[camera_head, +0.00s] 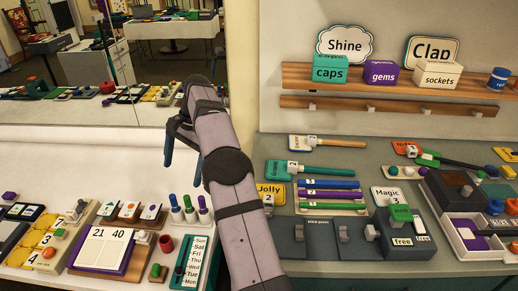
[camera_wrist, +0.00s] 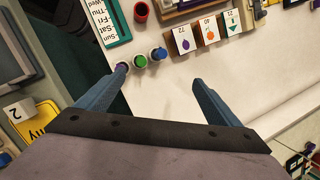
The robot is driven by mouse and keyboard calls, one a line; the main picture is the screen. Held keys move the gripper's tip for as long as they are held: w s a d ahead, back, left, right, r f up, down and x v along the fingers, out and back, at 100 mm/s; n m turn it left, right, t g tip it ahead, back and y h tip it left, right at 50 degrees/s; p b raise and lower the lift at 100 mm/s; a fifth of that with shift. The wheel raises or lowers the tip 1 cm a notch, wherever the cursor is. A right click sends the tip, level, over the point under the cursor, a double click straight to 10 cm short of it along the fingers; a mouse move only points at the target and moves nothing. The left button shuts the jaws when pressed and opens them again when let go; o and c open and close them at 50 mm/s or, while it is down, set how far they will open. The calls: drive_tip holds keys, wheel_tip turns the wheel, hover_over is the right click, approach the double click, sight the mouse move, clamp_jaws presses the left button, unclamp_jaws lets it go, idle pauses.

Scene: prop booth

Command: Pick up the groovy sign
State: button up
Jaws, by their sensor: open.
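Readable signs are the Shine sign (camera_head: 345,44) and the Clap sign (camera_head: 432,50) on the shelf, and the yellow Jolly sign (camera_head: 270,192) and the white Magic sign (camera_head: 388,197) on the grey counter. My gripper (camera_head: 183,158) is open and empty, raised over the white table. In the wrist view my gripper (camera_wrist: 160,80) has its blue fingers wide apart, with nothing between them.
Purple, green and blue-capped markers (camera_wrist: 140,61) stand near the left finger in the wrist view. A day-list board (camera_head: 194,262), a number board (camera_head: 102,249) and small blocks crowd the white table. A mirror (camera_head: 180,60) stands behind. Wooden shelves (camera_head: 300,76) hang above the counter.

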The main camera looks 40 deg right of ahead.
drive_tip(key=s+d+r+m+h+p, duration=0.1)
drive_tip(key=s+d+m+p, duration=0.15)
drive_tip(key=d, duration=0.45)
drive_tip(key=s+d+m+h+p, duration=0.1)
drive_tip(key=d+m+p, duration=0.15)
drive_tip(key=d, duration=0.45)
drive_tip(key=m+g+h+p, duration=0.1)
drive_tip(key=m+p, duration=0.4)
drive_tip(key=m, duration=0.3)
approach(283, 169)
drive_tip(key=shift+a+f, duration=0.15)
drive_tip(key=shift+f, duration=0.9)
drive_tip(key=shift+a+f+p, duration=0.1)
drive_tip(key=shift+f+p, duration=0.5)
drive_tip(key=shift+f, duration=0.3)
drive_tip(key=shift+f+p, duration=0.6)
drive_tip(key=shift+f, duration=1.1)
drive_tip(key=shift+c, duration=0.6)
drive_tip(key=c, duration=0.6)
